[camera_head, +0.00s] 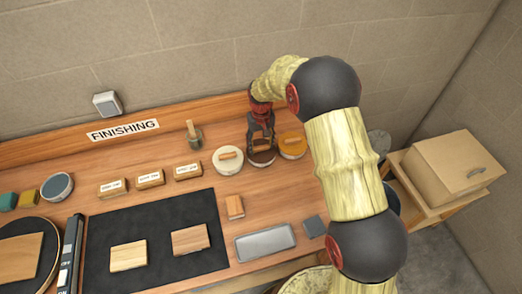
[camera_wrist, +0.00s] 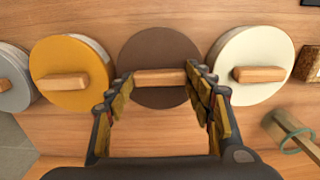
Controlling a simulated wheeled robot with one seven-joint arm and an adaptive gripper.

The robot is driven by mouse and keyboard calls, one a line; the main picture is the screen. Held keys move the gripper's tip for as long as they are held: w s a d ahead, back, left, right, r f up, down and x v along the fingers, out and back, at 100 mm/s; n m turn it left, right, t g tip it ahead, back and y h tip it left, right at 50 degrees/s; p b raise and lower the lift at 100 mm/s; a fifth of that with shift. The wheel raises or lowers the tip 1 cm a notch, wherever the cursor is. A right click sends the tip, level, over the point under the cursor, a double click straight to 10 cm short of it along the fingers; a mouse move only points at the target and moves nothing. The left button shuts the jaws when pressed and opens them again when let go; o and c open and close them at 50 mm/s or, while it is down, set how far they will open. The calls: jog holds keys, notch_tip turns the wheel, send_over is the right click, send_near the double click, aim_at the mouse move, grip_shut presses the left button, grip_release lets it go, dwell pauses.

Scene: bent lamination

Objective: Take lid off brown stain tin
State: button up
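The brown stain tin's lid (camera_wrist: 160,50) is a dark brown disc with a wooden bar handle (camera_wrist: 160,77) across it. In the head view the brown lid (camera_head: 262,158) sits between a cream lid and an orange-yellow lid, partly hidden by my gripper (camera_head: 261,141). In the wrist view my gripper (camera_wrist: 160,80) has one finger at each end of the wooden handle. The fingers are spread about the handle's length apart and appear at or very near its ends; I cannot tell whether they press on it. The tin's body is hidden below the lid.
A cream-lidded tin (camera_wrist: 250,65) and a yellow-lidded tin (camera_wrist: 72,72) stand close on either side, each with a wooden handle. A grey lid (camera_wrist: 12,80) is at the far left. A jar with a brush (camera_head: 194,136) stands nearby. A black mat (camera_head: 150,215) lies in front.

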jog(key=c, duration=0.6)
